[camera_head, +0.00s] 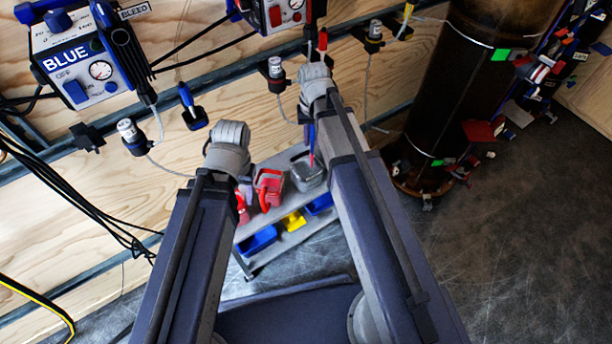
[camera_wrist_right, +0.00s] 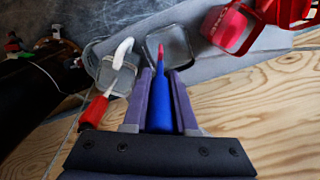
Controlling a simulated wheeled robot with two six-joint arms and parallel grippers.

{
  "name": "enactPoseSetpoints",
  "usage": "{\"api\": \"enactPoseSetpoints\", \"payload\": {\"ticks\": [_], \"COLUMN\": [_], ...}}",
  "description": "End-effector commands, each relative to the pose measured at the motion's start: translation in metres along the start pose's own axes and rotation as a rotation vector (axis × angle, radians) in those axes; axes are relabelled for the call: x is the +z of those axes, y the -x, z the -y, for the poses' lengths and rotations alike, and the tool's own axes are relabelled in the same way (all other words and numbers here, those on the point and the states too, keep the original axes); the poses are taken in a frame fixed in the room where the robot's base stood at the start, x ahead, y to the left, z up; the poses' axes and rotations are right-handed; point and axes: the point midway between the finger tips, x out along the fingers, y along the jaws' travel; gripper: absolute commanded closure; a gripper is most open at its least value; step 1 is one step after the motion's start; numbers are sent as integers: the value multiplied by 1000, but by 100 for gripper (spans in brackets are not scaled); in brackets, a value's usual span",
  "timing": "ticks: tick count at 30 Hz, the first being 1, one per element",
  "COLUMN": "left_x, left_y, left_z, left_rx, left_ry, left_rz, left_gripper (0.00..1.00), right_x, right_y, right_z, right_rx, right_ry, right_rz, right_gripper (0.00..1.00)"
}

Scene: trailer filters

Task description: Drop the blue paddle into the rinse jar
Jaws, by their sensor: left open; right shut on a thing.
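My right gripper (camera_wrist_right: 160,105) is shut on the blue paddle (camera_wrist_right: 161,104), around its blue handle. The paddle's thin end has a red tip pointing away from the gripper. In the right wrist view the tip overlaps a square grey, clear-walled jar (camera_wrist_right: 180,46); whether it is inside or above cannot be told. In the head view the jar (camera_head: 308,172) stands on the cart top, with the paddle (camera_head: 312,139) and my right gripper (camera_head: 313,112) above it. My left gripper (camera_head: 228,163) is open, left of the red containers, its fingers mostly hidden by its wrist.
Red containers (camera_head: 268,187) stand beside the jar on the grey cart (camera_head: 288,237). Another clear jar (camera_wrist_right: 115,75) holds a white hooked piece and a red-handled tool (camera_wrist_right: 95,110). Blue and yellow bins fill the lower shelf. A dark cylinder (camera_head: 470,80) stands right.

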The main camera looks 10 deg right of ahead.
Motion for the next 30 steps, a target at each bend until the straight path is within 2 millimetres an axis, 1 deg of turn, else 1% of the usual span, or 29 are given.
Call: {"api": "enactPoseSetpoints", "payload": {"ticks": [1, 10, 11, 19, 20, 26, 30], "left_x": [0, 0, 0, 0, 0, 0, 0], "left_y": [-6, -5, -5, -5, -5, -5, 1], "left_z": [0, 0, 0, 0, 0, 0, 0], "left_rx": [0, 0, 0, 0, 0, 0, 0], "left_ry": [0, 0, 0, 0, 0, 0, 0], "left_rz": [0, 0, 0, 0, 0, 0, 0], "left_gripper": [51, 51, 51, 51, 51, 51, 51], "right_x": [0, 0, 0, 0, 0, 0, 0], "right_y": [-6, -5, -5, -5, -5, -5, 1], "right_z": [0, 0, 0, 0, 0, 0, 0], "right_rx": [0, 0, 0, 0, 0, 0, 0], "right_ry": [0, 0, 0, 0, 0, 0, 0], "right_rz": [0, 0, 0, 0, 0, 0, 0], "right_gripper": [100, 100, 71, 41, 40, 40, 40]}}
